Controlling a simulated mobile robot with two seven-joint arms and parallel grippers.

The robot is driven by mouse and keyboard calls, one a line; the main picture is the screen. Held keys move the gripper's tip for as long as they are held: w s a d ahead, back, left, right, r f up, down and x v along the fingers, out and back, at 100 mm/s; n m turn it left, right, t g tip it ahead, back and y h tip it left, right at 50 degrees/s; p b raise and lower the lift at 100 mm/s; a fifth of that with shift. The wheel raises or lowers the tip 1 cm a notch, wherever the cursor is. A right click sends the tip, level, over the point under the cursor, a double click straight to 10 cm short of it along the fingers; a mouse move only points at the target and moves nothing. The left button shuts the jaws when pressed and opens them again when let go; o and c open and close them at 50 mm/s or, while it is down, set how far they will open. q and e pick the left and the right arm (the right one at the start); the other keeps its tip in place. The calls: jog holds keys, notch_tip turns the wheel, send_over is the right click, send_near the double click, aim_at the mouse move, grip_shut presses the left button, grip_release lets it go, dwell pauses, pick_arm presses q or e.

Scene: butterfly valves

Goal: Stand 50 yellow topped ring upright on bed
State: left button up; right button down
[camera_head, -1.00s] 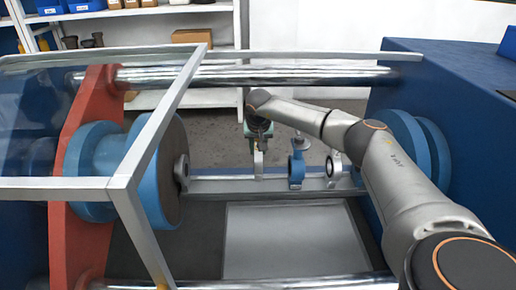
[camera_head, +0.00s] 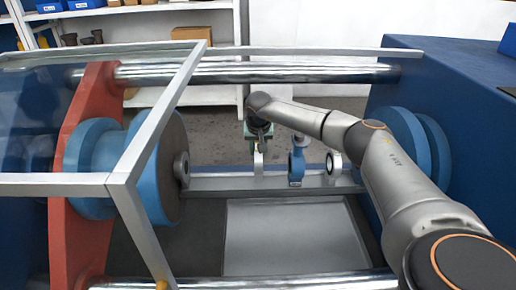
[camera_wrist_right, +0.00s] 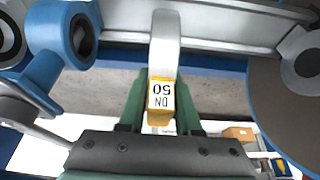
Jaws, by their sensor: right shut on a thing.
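The yellow topped ring is a pale grey piece (camera_head: 258,163) below my right gripper in the head view. My right gripper (camera_wrist_right: 160,108) has green fingers shut on the yellow top, one on each side. The ring looks upright over the grey bed rail (camera_head: 225,184); I cannot tell whether its foot touches. My left gripper is not in view.
A blue ring (camera_head: 297,168) and a pale ring (camera_head: 334,168) stand on the rail to the right. A blue flange (camera_head: 155,170) is on the left. Chrome bars (camera_head: 260,74) and a clear guard frame (camera_head: 150,130) border the space. A grey plate (camera_head: 290,240) lies in front, clear.

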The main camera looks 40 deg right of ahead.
jog(key=shift+f+b, duration=0.35)
jog(key=shift+f, duration=0.7)
dwell(1.6)
jog(key=shift+f, duration=0.2)
dwell(0.9)
jog(key=c, duration=1.1)
grip_release()
jog(key=shift+o, duration=0.7)
jog(key=o, duration=0.6)
jog(key=shift+c, duration=0.2)
